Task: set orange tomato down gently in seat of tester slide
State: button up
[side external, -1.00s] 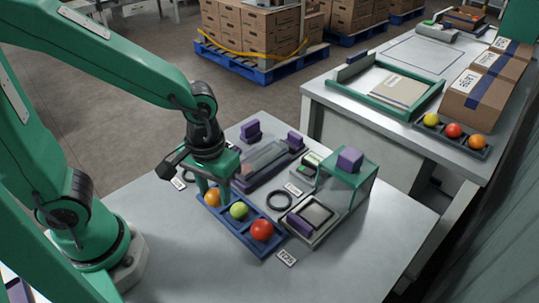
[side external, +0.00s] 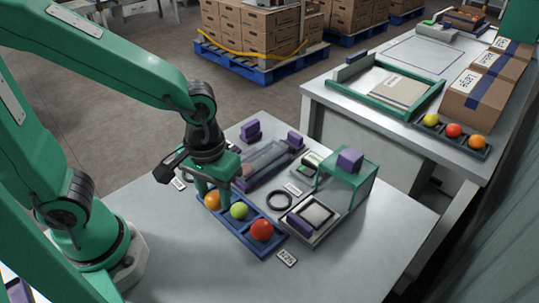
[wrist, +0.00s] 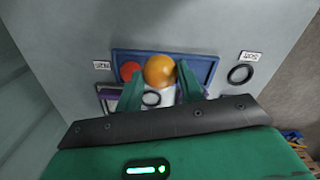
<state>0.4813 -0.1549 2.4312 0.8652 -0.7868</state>
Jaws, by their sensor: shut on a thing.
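My gripper (side external: 212,197) points down over the left end of the blue tray (side external: 270,251), with its fingers shut on the orange tomato (side external: 212,201). In the wrist view the orange tomato (wrist: 160,70) sits between the two green fingertips (wrist: 160,88). I cannot tell whether it is clear of the tray. A green tomato (side external: 239,211) and a red tomato (side external: 261,230) lie in the tray beside it. A flat framed slide (side external: 317,214) with a purple handle (side external: 298,224) lies to the right of the tray, in front of a green-framed stand. Details of its seat are too small to tell.
The green-framed stand (side external: 360,176) has a purple block on top. A black ring (side external: 279,200) lies between tray and slide. A purple fixture with a clear cover (side external: 266,160) stands behind. The front of the table (side external: 340,270) is clear. Another bench with boxes stands at right.

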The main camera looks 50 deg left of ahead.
jog(key=w+d+m, duration=0.1)
jog(key=w+d, duration=0.4)
jog(key=w, duration=0.4)
jog(key=w+d+f+m, duration=0.1)
jog(key=w+d+m, duration=0.1)
jog(key=w+d, duration=0.4)
jog(key=w, duration=0.4)
jog(key=shift+d+f+m, duration=0.15)
jog(key=shift+f+m, duration=0.15)
jog(key=shift+f, duration=0.15)
jog(key=shift+f, duration=3.35)
jog(key=o, duration=0.8)
jog(key=c, duration=0.3)
jog(key=shift+r, duration=0.15)
